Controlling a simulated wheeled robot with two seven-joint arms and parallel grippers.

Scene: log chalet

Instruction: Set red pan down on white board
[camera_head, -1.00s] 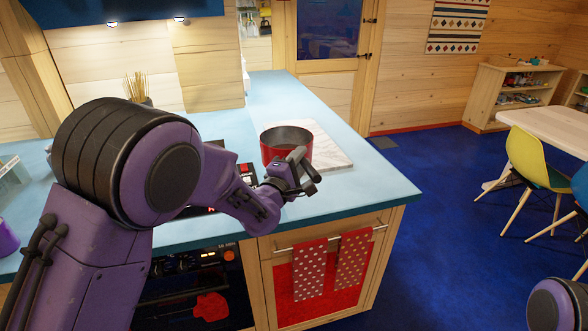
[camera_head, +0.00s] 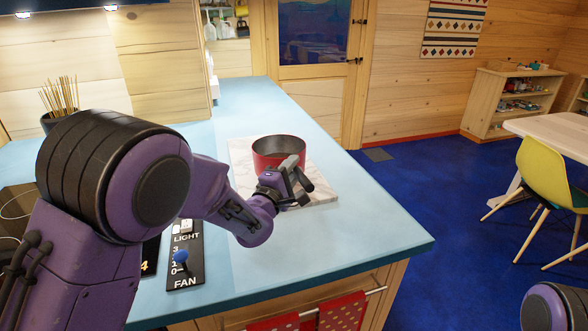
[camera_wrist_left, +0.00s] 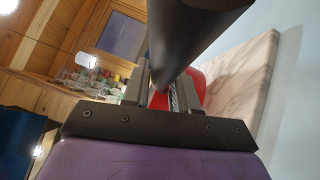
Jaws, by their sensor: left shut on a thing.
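The red pan (camera_head: 278,155) is upright over the white marble board (camera_head: 240,165) on the blue counter. I cannot tell whether its base touches the board or hangs just above it. My left gripper (camera_head: 287,182) is at the pan's near side, shut on its handle, and partly hides pan and board. In the left wrist view the dark handle (camera_wrist_left: 195,35) crosses the top, with a bit of the red pan (camera_wrist_left: 195,88) behind it and the board (camera_wrist_left: 238,75) to the right. My right gripper is out of view.
A control panel with a blue knob (camera_head: 181,262) lies left of the board. A pot of sticks (camera_head: 60,100) stands at the back left. The counter (camera_head: 370,215) is clear right of the board. A yellow chair (camera_head: 545,175) stands far right.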

